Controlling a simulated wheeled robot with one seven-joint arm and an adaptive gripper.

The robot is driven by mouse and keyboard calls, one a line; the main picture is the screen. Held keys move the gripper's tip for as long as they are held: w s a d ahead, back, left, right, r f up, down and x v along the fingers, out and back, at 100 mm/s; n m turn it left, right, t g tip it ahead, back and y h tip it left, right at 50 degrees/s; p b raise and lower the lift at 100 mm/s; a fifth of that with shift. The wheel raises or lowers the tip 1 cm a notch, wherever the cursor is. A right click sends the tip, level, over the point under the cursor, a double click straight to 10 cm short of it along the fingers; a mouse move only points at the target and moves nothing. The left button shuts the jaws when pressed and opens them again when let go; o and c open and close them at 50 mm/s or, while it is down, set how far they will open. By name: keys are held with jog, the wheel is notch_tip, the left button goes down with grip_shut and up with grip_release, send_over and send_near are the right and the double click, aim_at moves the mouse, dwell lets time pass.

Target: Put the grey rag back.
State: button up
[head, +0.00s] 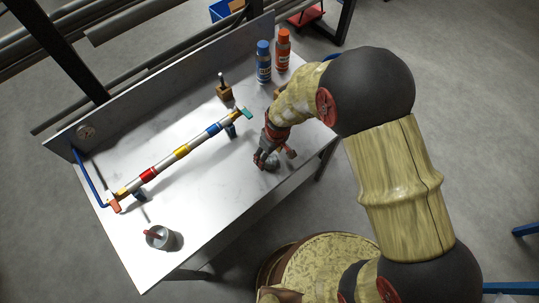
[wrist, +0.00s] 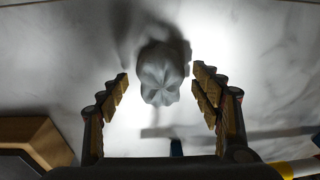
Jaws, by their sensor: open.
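The grey rag (wrist: 162,72) is a crumpled, rounded bundle on the white tabletop. In the wrist view it sits between and just ahead of my open fingertips, with a gap on each side. My gripper (wrist: 162,82) is open and empty, pointing down at it. In the head view my gripper (head: 267,160) is low over the right part of the table, near its front edge. The rag (head: 272,163) shows there only in part, behind my fingers.
A striped pipe (head: 181,151) on supports lies along the white table (head: 205,205). A wooden block (head: 224,92), a blue bottle (head: 263,65) and an orange bottle (head: 283,52) stand toward the back. The front middle is clear.

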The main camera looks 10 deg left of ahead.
notch_tip(320, 180, up, 12)
jog(key=d, duration=0.1)
jog(key=shift+s+d+p, duration=0.15)
jog(key=shift+d+p, duration=0.05)
jog(key=shift+p, duration=0.25)
jog(key=shift+r, duration=0.15)
notch_tip(320, 180, up, 8)
jog(key=m+t, duration=0.1)
jog(key=m, duration=0.1)
send_over(273, 158)
jog(key=w+d, duration=0.1)
jog(key=d, duration=0.3)
jog(key=s+d+r+m+t, duration=0.1)
jog(key=s+d+r+m, duration=0.1)
jog(key=d+r, duration=0.6)
jog(key=s+d+r+m+t+h, duration=0.1)
jog(key=s+d+r+m+t, duration=0.2)
jog(key=s+d+r+m, duration=0.3)
jog(key=s+d+r, duration=0.5)
jog(key=s+d, duration=0.1)
jog(key=d, duration=0.1)
jog(key=shift+s+r, duration=0.4)
